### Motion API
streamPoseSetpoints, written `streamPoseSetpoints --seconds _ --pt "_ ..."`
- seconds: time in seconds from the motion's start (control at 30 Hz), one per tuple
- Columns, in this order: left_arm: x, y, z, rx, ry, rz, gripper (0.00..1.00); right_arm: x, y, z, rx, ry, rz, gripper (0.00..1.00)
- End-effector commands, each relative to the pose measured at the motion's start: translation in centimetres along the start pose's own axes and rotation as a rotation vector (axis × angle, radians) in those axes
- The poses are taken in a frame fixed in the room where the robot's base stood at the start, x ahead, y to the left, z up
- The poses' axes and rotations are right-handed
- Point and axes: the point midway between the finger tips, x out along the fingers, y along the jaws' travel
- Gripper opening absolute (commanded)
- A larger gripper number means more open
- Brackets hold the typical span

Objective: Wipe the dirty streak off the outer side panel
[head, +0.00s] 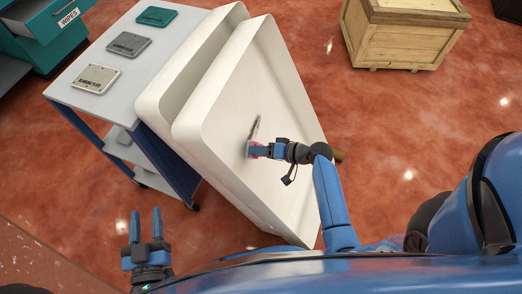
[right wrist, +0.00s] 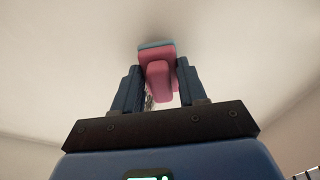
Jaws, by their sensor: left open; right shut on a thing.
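The outer side panel (head: 225,150) is a large white tray-like panel with a raised rim, tilted in the middle of the head view. A dark grey streak (head: 254,128) runs on its inner face. My right gripper (head: 254,149) is shut on a pink wiper with a blue-grey edge (right wrist: 157,70), at the lower end of the streak. The wiper is at the panel surface; whether it touches cannot be told. A bit of the streak shows beside the wiper in the right wrist view. My left gripper (head: 146,228) is open and empty at lower left, away from the panel.
A second white panel (head: 190,62) stands behind the first. A cart (head: 65,88) with several flat plates is at left. A teal drawer unit labelled WIPES (head: 50,20) is at upper left. A wooden crate (head: 400,40) stands at upper right. Red floor lies open between.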

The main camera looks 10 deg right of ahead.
Motion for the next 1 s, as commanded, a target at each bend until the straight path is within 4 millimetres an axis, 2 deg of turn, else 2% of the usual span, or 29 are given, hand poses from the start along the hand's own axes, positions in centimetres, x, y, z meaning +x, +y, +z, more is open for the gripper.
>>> streamPoseSetpoints --seconds 1.0 --pt "0.0 0.0 0.7 0.000 0.000 0.000 0.43 1.5 0.0 0.0 -0.001 0.000 -0.001 0.17"
